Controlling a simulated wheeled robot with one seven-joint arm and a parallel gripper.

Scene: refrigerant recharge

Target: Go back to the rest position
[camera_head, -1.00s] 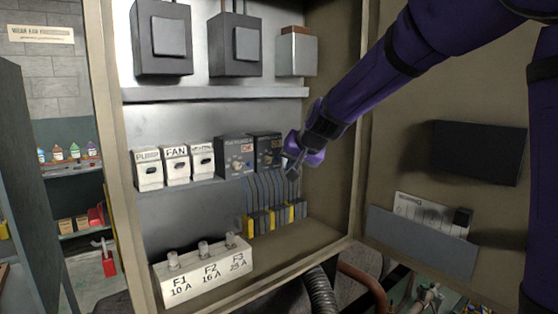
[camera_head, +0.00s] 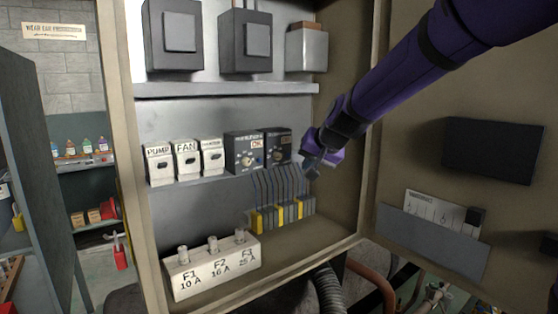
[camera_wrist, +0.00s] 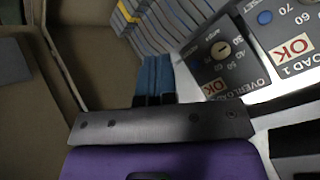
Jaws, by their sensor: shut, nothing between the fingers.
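My gripper (camera_head: 318,163) is at the end of my purple arm, inside the open electrical cabinet (camera_head: 300,235), in front of the right side of the relay row. It is shut and holds nothing. In the wrist view the shut fingers (camera_wrist: 153,78) point toward the blue wires and the terminal strip. The two dark overload relays (camera_head: 262,150) are just left of my gripper in the head view. One relay (camera_wrist: 215,55) shows an OK label and a dial in the wrist view. I cannot tell the exact gap between my gripper and the wires.
The terminal strip (camera_head: 283,214) is below my gripper. White PUMP and FAN switches (camera_head: 186,161) stand to the left. A fuse block (camera_head: 212,268) sits on the cabinet floor. The open door (camera_head: 400,170) is on the right. Shelves with bottles (camera_head: 85,150) are at far left.

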